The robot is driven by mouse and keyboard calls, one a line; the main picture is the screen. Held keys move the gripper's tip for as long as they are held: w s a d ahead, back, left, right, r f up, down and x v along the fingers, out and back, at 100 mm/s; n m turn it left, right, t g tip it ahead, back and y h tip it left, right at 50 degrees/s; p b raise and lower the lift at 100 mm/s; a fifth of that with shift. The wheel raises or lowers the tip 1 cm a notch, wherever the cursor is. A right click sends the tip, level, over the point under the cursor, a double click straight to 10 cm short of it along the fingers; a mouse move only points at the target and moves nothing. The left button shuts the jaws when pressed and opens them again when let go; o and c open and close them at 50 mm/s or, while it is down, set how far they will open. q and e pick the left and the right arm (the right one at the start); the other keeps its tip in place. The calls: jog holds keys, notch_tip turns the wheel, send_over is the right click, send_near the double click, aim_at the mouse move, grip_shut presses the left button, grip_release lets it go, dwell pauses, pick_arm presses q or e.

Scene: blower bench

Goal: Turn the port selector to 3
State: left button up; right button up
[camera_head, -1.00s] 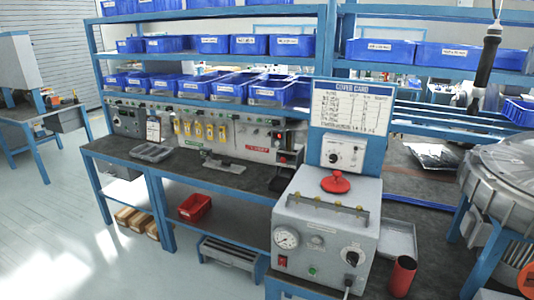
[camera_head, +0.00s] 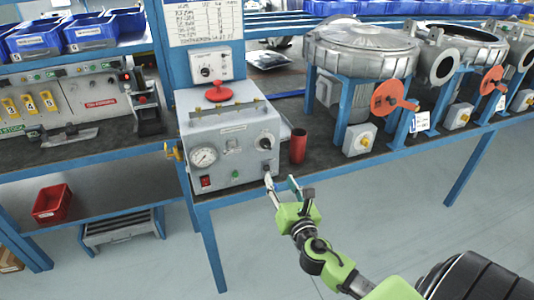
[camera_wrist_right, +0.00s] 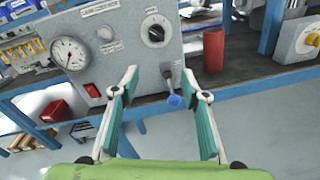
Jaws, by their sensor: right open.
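A grey test box (camera_head: 228,146) stands on the bench, with a gauge (camera_head: 204,157) and a round black dial knob (camera_head: 266,140) on its front. The knob also shows in the right wrist view (camera_wrist_right: 154,30), with a white pointer; its markings are too small to read. A second dial knob (camera_head: 205,71) is on the panel above. I cannot tell from labels which is the port selector. A small lever with a blue tip (camera_wrist_right: 173,99) sits below the front knob. My right gripper (camera_head: 281,182) is open and empty in front of the box's lower right; its fingers (camera_wrist_right: 160,76) flank the lever's line of view, apart from the knob. My left gripper is out of view.
A red cylinder (camera_head: 298,146) stands right of the box. Blower housings (camera_head: 362,50) with red discs stand farther right. A red bin (camera_head: 51,203) is on the lower shelf. Floor in front is clear.

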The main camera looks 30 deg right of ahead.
notch_tip(320, 180, up, 2)
send_near(267, 148)
jog(key=shift+n+t, duration=0.3)
jog(key=shift+n, duration=0.1)
jog(key=x, duration=0.4)
jog(key=p+x, duration=0.1)
jog(key=x, duration=0.4)
jog(key=shift+w+d+f, duration=0.1)
jog(key=shift+f, duration=0.15)
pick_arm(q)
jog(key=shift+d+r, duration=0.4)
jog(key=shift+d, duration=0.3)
pick_arm(e)
jog(key=c, duration=1.1)
